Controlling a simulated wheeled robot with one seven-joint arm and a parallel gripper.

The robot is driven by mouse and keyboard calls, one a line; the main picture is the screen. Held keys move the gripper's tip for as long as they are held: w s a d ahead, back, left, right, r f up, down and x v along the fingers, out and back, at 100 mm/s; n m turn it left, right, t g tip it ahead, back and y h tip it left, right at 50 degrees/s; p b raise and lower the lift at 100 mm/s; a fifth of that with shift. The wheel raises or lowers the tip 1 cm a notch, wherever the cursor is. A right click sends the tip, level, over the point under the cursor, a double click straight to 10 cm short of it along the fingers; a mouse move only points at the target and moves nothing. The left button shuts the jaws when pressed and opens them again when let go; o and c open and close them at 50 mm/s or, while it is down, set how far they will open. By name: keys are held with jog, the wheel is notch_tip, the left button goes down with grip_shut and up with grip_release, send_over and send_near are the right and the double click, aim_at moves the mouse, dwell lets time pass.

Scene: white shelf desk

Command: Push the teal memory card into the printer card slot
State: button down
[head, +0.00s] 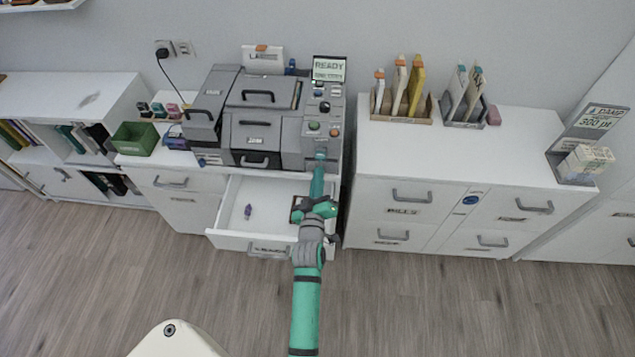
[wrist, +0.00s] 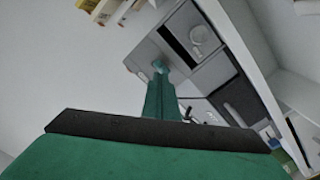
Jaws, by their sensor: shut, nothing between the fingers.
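The grey printer (head: 262,128) stands on the white cabinet top, with its control column (head: 322,118) at its right. My gripper (head: 319,168) is shut and empty, its fingers pointing at the lower front of that column. A small lighter teal piece, which looks like the memory card (head: 320,156), shows at the column front just beyond my fingertips. In the wrist view the card (wrist: 160,67) shows at the far end of my narrow shut fingers (wrist: 162,80). Whether the fingertips touch it, and how deep it sits, I cannot tell. The slot opening itself is hidden.
An open drawer (head: 225,222) below the printer holds a small purple object (head: 248,211) and a dark-edged box (head: 297,207), partly behind my arm. A green bin (head: 135,138) stands left of the printer. File holders (head: 402,104) stand on the right cabinet.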

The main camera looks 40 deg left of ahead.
aim_at(320, 158)
jog(key=shift+x, duration=1.6)
jog(key=shift+w+a, duration=0.2)
jog(key=shift+w, duration=0.15)
jog(key=v, duration=1.3)
jog(key=shift+s, duration=0.3)
jog(key=shift+d, duration=0.1)
jog(key=s+d+f+m+h, duration=0.1)
jog(key=s+d+m+h, duration=0.1)
jog(key=s+d+m, duration=0.5)
jog(key=s+d+f+h, duration=0.25)
jog(key=s+d, duration=0.25)
jog(key=d, duration=0.6)
jog(key=s+d+r+m+h, duration=0.2)
jog(key=s+d+r+m, duration=0.1)
jog(key=s+d, duration=0.3)
jog(key=s+d+r+m+h, duration=0.3)
jog(key=s+d, duration=0.3)
jog(key=s, duration=0.2)
jog(key=shift+s+d+r+m, duration=0.25)
jog(key=shift+s+r+m, duration=0.05)
jog(key=shift+r+m, duration=0.2)
